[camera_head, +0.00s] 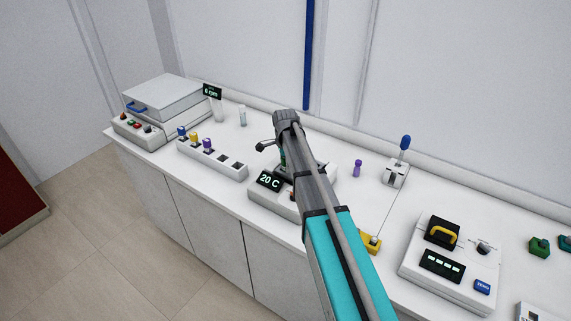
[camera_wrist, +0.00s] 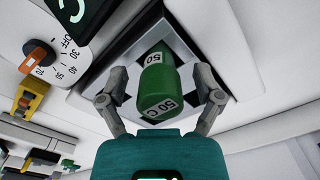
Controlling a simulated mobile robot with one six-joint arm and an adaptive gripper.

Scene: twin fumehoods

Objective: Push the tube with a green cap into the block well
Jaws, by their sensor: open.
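The tube with a green cap (camera_wrist: 157,92) shows in the wrist view, labelled "50 C", over the dark opening of the block well (camera_wrist: 189,48). How deep it sits in the well cannot be told. My gripper (camera_wrist: 160,99) is open, with one finger on each side of the green cap and a gap visible at both sides. In the head view, my arm covers much of the heater block (camera_head: 256,194), whose display reads "20 C". Only a sliver of green shows there beside my arm, and my gripper is mostly hidden.
A rack (camera_head: 228,168) with several capped tubes stands left of the heater. A purple-capped tube (camera_head: 357,169) and a blue-handled device (camera_head: 396,174) stand to the right. A balance-like instrument (camera_head: 470,277) is farther right.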

